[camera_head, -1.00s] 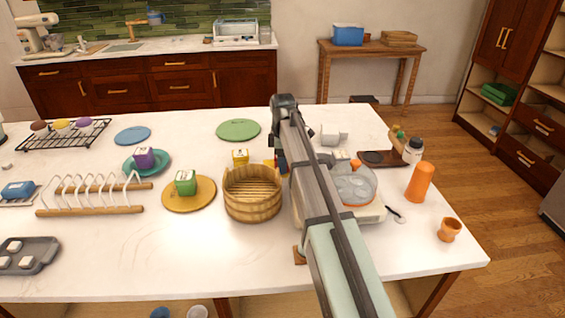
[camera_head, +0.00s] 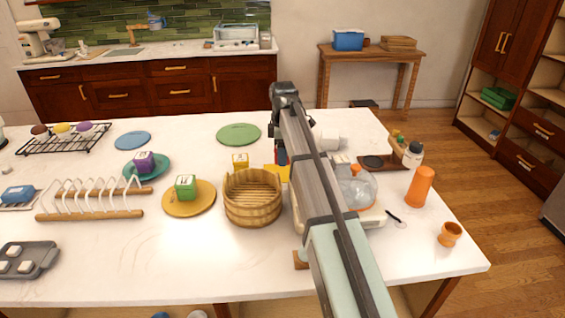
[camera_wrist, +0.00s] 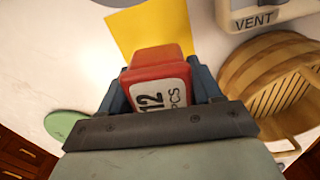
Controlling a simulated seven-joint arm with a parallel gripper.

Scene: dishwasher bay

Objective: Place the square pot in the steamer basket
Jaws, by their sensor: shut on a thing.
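My gripper (camera_wrist: 160,84) is shut on a red square-sided block-like thing (camera_wrist: 158,62) with a white "12 PCS" label, which I take for the square pot. Its underside is hidden. In the head view, my arm mostly hides the gripper and the red thing. The round wooden steamer basket (camera_head: 253,208) stands left of my arm. It also shows at the right of the wrist view (camera_wrist: 228,78), with slats inside and a loop handle. The held thing is beside the basket, not in it.
A yellow sheet (camera_wrist: 135,30) lies beyond the held thing. A yellow cube (camera_head: 240,160) stands behind the basket, and a green cube (camera_head: 185,187) on an orange plate (camera_head: 188,207) is left of it. An appliance marked "VENT" (camera_wrist: 250,14) is close by.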

